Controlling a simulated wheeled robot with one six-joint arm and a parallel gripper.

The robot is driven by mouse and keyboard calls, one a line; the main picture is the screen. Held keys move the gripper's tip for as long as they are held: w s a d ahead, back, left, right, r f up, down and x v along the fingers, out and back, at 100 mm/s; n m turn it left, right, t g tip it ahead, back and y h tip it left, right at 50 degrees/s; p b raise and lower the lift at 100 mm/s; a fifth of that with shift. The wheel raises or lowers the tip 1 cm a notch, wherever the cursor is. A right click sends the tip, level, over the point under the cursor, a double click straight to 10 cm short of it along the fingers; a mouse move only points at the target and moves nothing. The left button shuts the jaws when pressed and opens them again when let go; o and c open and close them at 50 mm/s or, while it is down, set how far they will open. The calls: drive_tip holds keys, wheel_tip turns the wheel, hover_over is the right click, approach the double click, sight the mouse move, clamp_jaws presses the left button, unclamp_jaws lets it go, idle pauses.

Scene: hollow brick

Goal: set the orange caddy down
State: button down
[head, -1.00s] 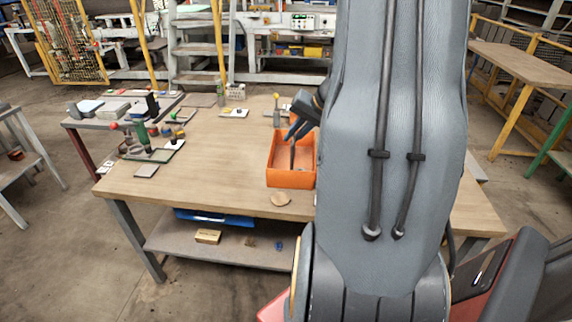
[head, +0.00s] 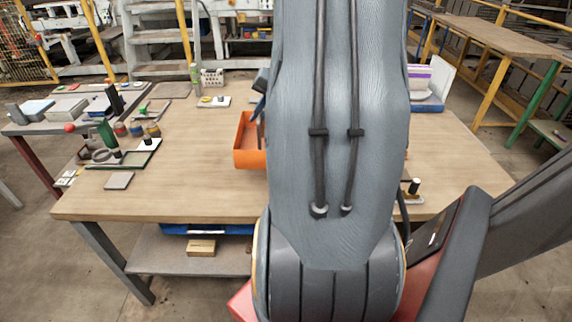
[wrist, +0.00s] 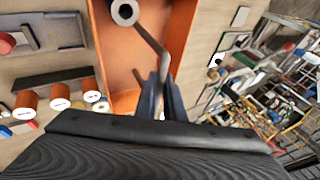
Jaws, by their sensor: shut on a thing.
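The orange caddy (head: 249,159) is in the middle of the head view, over the wooden table, its right side hidden behind my arm. In the wrist view the open caddy (wrist: 120,50) fills the upper middle, with a grey bar (wrist: 150,38) across it. My gripper (wrist: 164,88) is shut on this bar, which looks like the caddy's handle. In the head view only a bit of my gripper (head: 259,106) shows beside my arm. I cannot tell whether the caddy's bottom touches the tabletop.
The table (head: 190,185) is bare left and in front of the caddy. A green clamp (head: 107,135) and small parts stand at left, a white crate (head: 212,77) behind. A blue tray (head: 428,104) and a black-topped part (head: 413,187) are at right.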

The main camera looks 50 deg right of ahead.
sight(259, 144)
drive_tip(key=shift+b+x, duration=0.45)
drive_tip(key=shift+x, duration=0.5)
drive_tip(key=shift+w+d+f, duration=0.1)
drive_tip(key=shift+d+f, duration=0.1)
drive_tip(key=shift+f, duration=0.1)
drive_tip(key=shift+f+p, duration=0.4)
drive_tip(key=shift+f, duration=4.35)
drive_tip(key=c, duration=1.9)
unclamp_jaws()
drive_tip(key=shift+o, duration=0.2)
drive_tip(key=shift+r, duration=0.2)
drive_tip(key=b+v, duration=0.2)
drive_tip(key=v, duration=0.9)
drive_tip(key=shift+r, duration=0.3)
